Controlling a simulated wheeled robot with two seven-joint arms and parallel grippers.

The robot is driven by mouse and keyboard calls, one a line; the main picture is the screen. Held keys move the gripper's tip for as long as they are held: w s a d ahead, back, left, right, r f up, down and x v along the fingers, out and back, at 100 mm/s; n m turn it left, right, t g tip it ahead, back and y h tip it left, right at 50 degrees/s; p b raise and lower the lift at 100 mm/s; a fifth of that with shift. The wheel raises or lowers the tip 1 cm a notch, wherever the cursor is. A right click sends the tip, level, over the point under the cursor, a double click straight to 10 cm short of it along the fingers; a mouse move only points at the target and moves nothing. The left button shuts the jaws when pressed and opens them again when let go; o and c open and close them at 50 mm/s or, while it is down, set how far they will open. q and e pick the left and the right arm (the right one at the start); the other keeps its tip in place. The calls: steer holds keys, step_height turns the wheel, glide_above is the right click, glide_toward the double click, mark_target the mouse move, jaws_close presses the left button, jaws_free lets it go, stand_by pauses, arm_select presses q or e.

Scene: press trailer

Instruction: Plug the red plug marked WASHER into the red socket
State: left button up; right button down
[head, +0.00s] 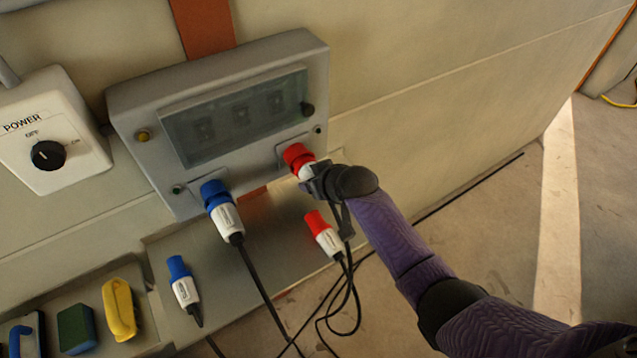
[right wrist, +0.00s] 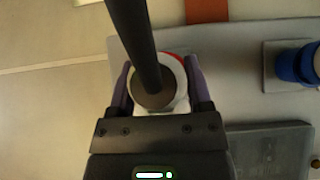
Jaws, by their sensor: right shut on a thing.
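My right gripper (head: 312,180) is shut on a red-and-white plug (head: 305,171) at the red socket (head: 296,155) on the grey panel. The plug's white body lines up with the red socket and appears to meet it, but my gripper hides part of it, so I cannot tell how deep it sits. In the right wrist view the plug's white end (right wrist: 178,98) is between both fingers, with its black cable crossing in front. A second red plug (head: 316,222) with a white body lies on the ledge below. I cannot read either label. My left gripper is not in view.
A blue plug (head: 227,217) sits in the blue socket (head: 213,191) left of the red one. A POWER box (head: 60,115) with a black knob is upper left. Black cables hang below.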

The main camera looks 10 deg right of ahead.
jaws_free()
steer(key=shift+w, duration=0.1)
steer(key=p+v, duration=0.3)
steer(key=v, duration=0.7)
steer(key=s+d+f+m+g+h+b, duration=0.15)
steer(key=s+f+b, duration=0.3)
steer(key=f, duration=0.75)
steer(key=s+d+f+g+b, duration=0.15)
steer(key=s+f+b, duration=0.3)
steer(key=f, duration=0.75)
steer(key=s+d+f+g+h+b, duration=0.15)
steer(key=s+f+b, duration=0.3)
steer(key=f, duration=0.75)
steer(key=s+d+f+g+b, duration=0.1)
steer(key=s+f+b, duration=0.4)
steer(key=s+f, duration=0.4)
steer(key=s+d+f+g+b, duration=0.1)
steer(key=s+f+b, duration=0.4)
steer(key=s+f, duration=0.5)
steer(key=s+g, duration=0.1)
steer(key=s, duration=0.4)
steer(key=shift+s+f+b, duration=0.25)
steer(key=shift+s+b, duration=0.05)
steer(key=shift+s, duration=0.1)
